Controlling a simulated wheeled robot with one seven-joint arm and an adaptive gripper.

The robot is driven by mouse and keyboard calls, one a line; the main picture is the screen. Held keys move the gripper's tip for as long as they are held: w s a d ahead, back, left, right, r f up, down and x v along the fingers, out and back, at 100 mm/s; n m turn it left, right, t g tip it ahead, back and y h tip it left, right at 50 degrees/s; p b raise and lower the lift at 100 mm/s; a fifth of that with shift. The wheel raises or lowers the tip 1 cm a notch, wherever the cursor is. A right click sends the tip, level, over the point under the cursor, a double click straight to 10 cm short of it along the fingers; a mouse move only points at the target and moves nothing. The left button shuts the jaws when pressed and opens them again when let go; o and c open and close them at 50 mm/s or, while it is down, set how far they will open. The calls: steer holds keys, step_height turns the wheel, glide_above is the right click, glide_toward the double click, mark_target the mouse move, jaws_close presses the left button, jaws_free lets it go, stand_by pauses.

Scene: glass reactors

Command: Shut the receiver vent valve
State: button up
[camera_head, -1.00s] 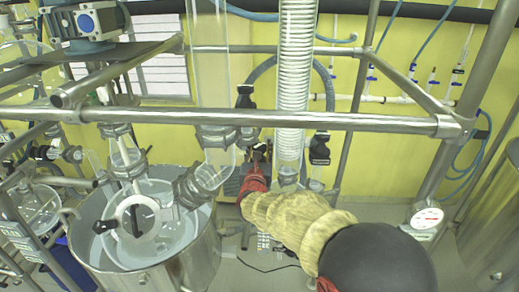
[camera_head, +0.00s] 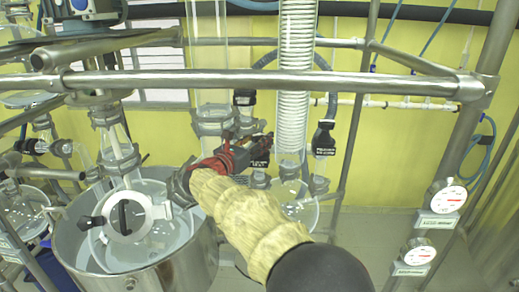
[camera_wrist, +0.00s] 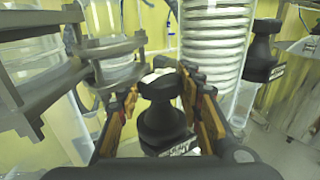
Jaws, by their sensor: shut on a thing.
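A black valve knob (camera_wrist: 160,118) stands between the brown-and-black fingers of my gripper (camera_wrist: 162,112) in the wrist view. The gripper is shut on it. The white label below the knob is partly hidden, with "NT" at its visible end. In the head view my gripper (camera_head: 240,150), with red on it, reaches in among the glassware behind the front rail. The knob is mostly hidden there by the gripper, and a black label (camera_head: 260,164) shows beside it. I cannot tell from the frames whether the valve is open or shut.
Another black valve (camera_head: 323,136) is to the right, also in the wrist view (camera_wrist: 262,52). A steel rail (camera_head: 270,82) crosses above my arm. A steel pot (camera_head: 130,260) stands left.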

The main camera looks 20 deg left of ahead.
steer(key=shift+m+g+h+b, duration=0.3)
steer(key=shift+m+g+h, duration=0.7)
steer(key=shift+m+h, duration=0.95)
steer(key=shift+r+h, duration=0.1)
steer(key=shift+h, duration=0.65)
steer(key=o, duration=0.9)
steer(key=v, duration=1.2)
steer(key=shift+a+r, duration=0.1)
